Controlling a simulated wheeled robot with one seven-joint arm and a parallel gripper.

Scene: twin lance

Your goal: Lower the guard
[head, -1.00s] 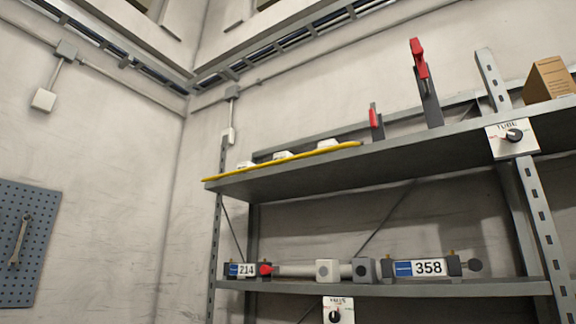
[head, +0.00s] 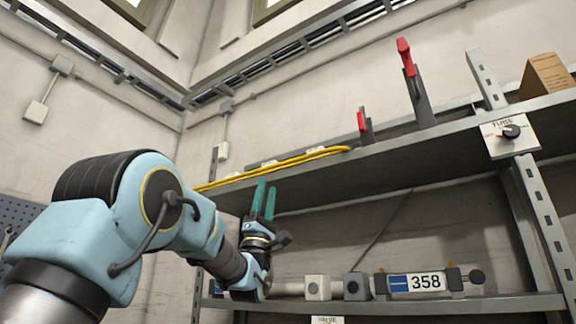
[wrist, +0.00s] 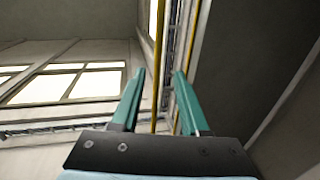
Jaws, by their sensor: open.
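A long yellow bar (head: 310,156), which looks like the guard, runs along the front edge of the upper shelf (head: 420,148). It shows as two close yellow lines in the head view. My gripper (head: 266,186) points up with its teal fingers apart and empty, just below and in front of this edge. In the wrist view, a yellow strip (wrist: 158,50) runs up the picture between the open fingers, and another lies behind the right finger. I cannot tell whether a finger touches the bar.
Two red-handled levers (head: 405,58) (head: 361,121) and a cardboard box (head: 546,77) stand on the upper shelf. A dial plate marked TUBE (head: 510,133) hangs on its front. Below is a unit labelled 358 (head: 427,282). The wall is close behind.

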